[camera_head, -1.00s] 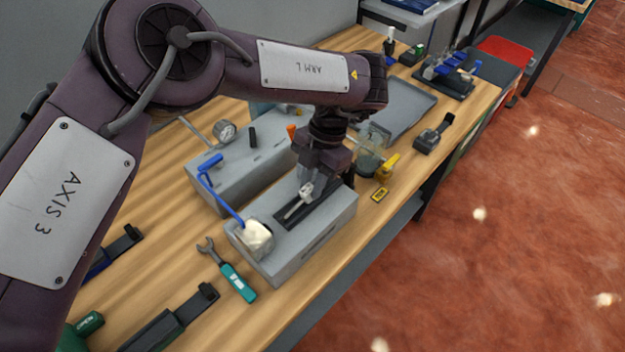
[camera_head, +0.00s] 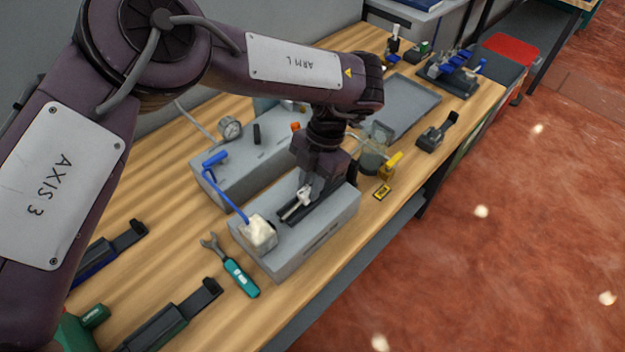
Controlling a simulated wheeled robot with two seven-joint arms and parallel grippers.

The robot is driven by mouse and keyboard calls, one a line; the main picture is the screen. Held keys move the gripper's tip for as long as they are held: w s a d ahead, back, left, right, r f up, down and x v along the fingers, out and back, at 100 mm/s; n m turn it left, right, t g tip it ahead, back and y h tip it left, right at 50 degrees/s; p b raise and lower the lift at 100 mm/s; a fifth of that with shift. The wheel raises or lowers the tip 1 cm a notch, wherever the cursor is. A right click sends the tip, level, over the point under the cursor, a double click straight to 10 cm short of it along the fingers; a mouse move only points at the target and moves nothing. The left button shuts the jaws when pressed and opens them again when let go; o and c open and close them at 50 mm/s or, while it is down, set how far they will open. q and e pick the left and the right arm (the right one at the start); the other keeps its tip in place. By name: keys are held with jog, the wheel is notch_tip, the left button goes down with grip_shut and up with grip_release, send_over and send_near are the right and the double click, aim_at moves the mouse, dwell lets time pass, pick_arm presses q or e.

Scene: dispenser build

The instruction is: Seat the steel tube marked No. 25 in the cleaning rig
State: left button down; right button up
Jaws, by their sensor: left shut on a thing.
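My left gripper (camera_head: 306,192) points down over the grey box of the cleaning rig (camera_head: 318,235). It is shut on a thin pale steel tube (camera_head: 291,212), which lies low at the dark slot (camera_head: 322,210) in the box's top. The tube points toward the white block (camera_head: 260,234) at the rig's near left end, where a blue hose joins. I cannot tell whether the tube touches the slot or the white block. The No. 25 mark is too small to read. The gripper hides the tube's far end. My right gripper is not in view.
A second grey box (camera_head: 232,170) with a gauge (camera_head: 229,128) stands behind. A teal-handled wrench (camera_head: 240,277) lies in front of the rig. A grey tray (camera_head: 408,105) lies farther back.

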pick_arm(q)
jog(key=shift+s+a+p, duration=0.65)
jog(key=shift+s+a, duration=0.1)
dwell(1.0)
jog(key=c, duration=1.2)
grip_release()
jog(key=shift+s+a, duration=0.1)
jog(key=shift+c, duration=0.2)
jog(key=o, duration=0.3)
jog(key=shift+o, duration=0.2)
jog(key=shift+r, duration=0.1)
jog(key=shift+r+p, duration=2.9)
jog(key=shift+r, duration=0.6)
jog(key=shift+f, duration=0.1)
